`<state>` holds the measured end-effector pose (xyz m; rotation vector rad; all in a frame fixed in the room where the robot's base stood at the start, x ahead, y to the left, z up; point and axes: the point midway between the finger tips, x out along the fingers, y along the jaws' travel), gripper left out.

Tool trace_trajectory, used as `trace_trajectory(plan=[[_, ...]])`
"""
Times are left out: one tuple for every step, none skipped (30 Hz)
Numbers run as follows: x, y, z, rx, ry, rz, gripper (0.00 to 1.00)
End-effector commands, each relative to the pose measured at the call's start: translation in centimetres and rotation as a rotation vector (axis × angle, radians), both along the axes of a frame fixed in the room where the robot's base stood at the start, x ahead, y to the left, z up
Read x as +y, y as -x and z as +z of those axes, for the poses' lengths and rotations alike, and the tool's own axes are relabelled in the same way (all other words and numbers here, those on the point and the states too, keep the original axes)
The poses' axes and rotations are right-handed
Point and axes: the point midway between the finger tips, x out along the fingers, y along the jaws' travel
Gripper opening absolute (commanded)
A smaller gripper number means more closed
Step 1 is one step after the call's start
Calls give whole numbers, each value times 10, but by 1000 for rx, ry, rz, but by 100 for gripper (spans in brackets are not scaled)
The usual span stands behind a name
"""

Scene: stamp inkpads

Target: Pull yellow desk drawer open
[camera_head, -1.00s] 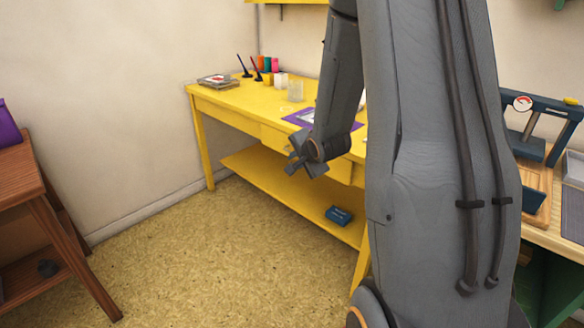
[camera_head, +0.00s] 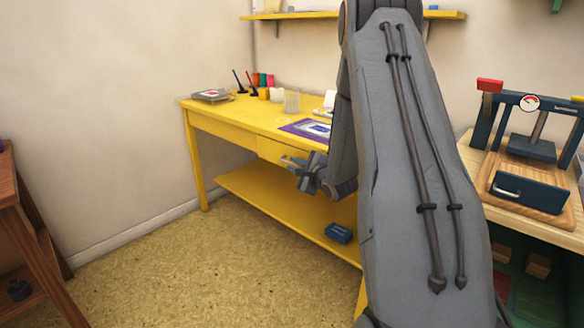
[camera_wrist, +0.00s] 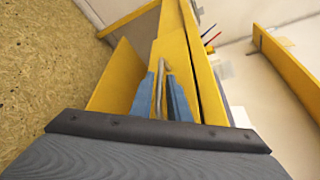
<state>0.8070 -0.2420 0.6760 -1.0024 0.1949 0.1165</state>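The yellow desk (camera_head: 228,132) stands against the wall, with a drawer front (camera_head: 268,149) under its top. In the head view the drawer looks flush with the desk; its right part is hidden by my arm. My gripper (camera_head: 293,163) is in front of the drawer. In the wrist view the grey metal drawer handle (camera_wrist: 161,85) stands between the two blue fingers of my gripper (camera_wrist: 162,98), in front of the yellow drawer front (camera_wrist: 173,45). The fingers are apart, on either side of the handle, with no clear grip on it.
A blue box (camera_head: 338,233) lies on the desk's lower shelf (camera_head: 265,200). Cups, pens and a purple mat (camera_head: 305,128) are on the desktop. A brown wooden table (camera_head: 30,240) stands left, a workbench with a press (camera_head: 530,140) right. The floor before the desk is clear.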

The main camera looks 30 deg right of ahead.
Motion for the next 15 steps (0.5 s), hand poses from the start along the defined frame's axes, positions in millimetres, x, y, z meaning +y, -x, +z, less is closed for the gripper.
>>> trace_trajectory(plan=[[1, -6, -2, -1, 1, 1, 15], [1, -8, -3, 0, 0, 1, 15], [1, -11, -3, 0, 1, 2, 15], [1, -13, -3, -1, 1, 1, 15], [1, -14, -3, -1, 1, 1, 15], [1, -15, -4, 0, 1, 2, 15], [1, -16, -4, 0, 1, 2, 15], [1, -16, -4, 1, 1, 1, 15], [1, -16, -4, 1, 1, 1, 15], [1, -16, -4, 1, 1, 1, 15], [1, -16, -4, 1, 1, 1, 15], [1, -16, -3, 1, 1, 1, 15], [1, -16, -3, 1, 1, 1, 15], [1, -16, -3, 1, 1, 1, 15], [0, -16, -4, 1, 1, 1, 9]])
